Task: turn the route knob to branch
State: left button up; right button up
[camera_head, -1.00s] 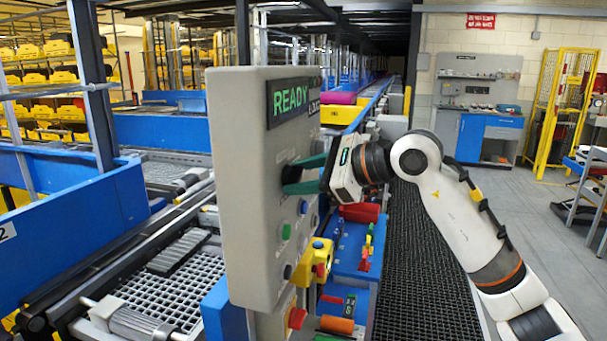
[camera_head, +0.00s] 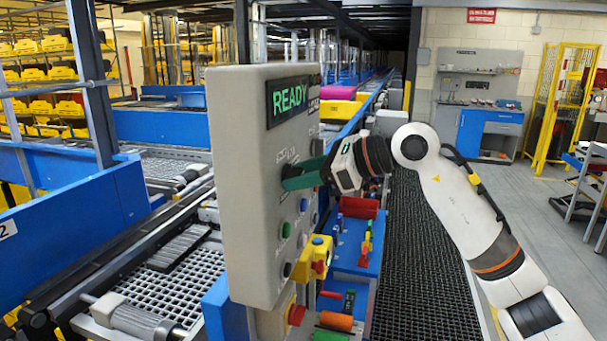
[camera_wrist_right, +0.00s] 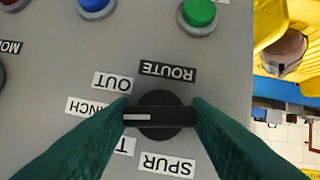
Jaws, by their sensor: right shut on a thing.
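The route knob (camera_wrist_right: 160,98) is black and round with a raised bar grip, on the grey control panel (camera_head: 240,190). In the right wrist view its label ROUTE (camera_wrist_right: 168,70) appears upside down. The white mark on the bar points left, toward the partly covered label ending in NCH (camera_wrist_right: 88,106). My right gripper (camera_wrist_right: 160,117) is shut on the knob's bar, green fingers at both ends. It also shows at the panel in the head view (camera_head: 300,178). My left gripper is out of view.
The panel's READY display (camera_head: 290,98) is lit green. A blue button (camera_wrist_right: 95,6) and a green button (camera_wrist_right: 199,13) sit near the knob. A yellow box with a red part (camera_head: 315,258) is below. The dark walkway (camera_head: 425,260) at right is clear.

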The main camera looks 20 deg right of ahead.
jog(key=o, duration=1)
jog(key=b+v, duration=0.4)
jog(key=v, duration=0.8)
